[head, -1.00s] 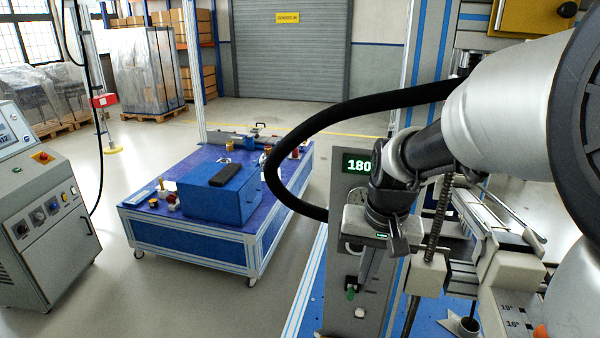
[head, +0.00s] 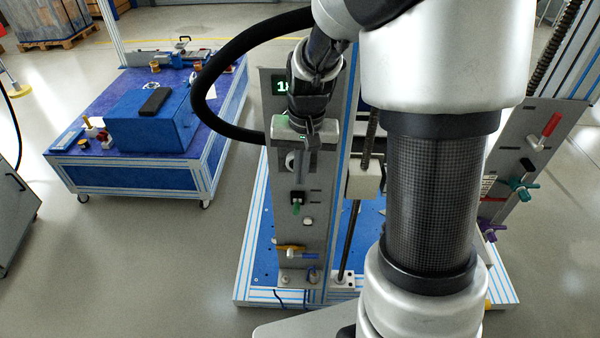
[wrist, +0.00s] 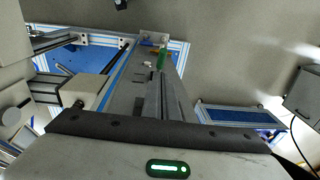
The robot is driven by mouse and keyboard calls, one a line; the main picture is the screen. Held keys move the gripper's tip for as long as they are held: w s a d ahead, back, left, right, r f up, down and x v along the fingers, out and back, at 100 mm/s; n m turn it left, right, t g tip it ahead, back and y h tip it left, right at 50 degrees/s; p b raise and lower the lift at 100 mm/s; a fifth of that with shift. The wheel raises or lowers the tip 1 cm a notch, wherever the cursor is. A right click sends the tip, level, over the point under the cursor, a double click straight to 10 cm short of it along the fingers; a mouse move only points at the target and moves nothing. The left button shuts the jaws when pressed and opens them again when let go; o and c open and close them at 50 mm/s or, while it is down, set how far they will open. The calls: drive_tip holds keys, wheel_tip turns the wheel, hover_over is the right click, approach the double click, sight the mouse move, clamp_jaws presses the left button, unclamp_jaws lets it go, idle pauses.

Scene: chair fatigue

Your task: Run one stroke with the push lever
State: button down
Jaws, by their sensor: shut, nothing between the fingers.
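I cannot tell for certain which is the push lever. My gripper (head: 300,175) points down in front of the panel, just above the green-tipped lever. In the wrist view my gripper (wrist: 158,76) has its fingers together and empty. The green lever (wrist: 162,57) shows just beyond the fingertips there; I cannot tell whether they touch. My gripper's body and arm hide part of the panel's lit display (head: 279,86).
A tilted panel at right has red (head: 550,125), teal (head: 524,188) and purple (head: 492,231) handles. A blue-topped cart (head: 75,160) with a blue box (head: 153,120) stands at left. Bare floor lies between the cart and the test frame. A threaded rod (head: 350,235) stands beside the panel.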

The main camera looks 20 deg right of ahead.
sight(297, 203)
drive_tip(key=f, duration=0.7)
drive_tip(key=shift+w+a+f, duration=0.15)
drive_tip(key=shift+w, duration=0.15)
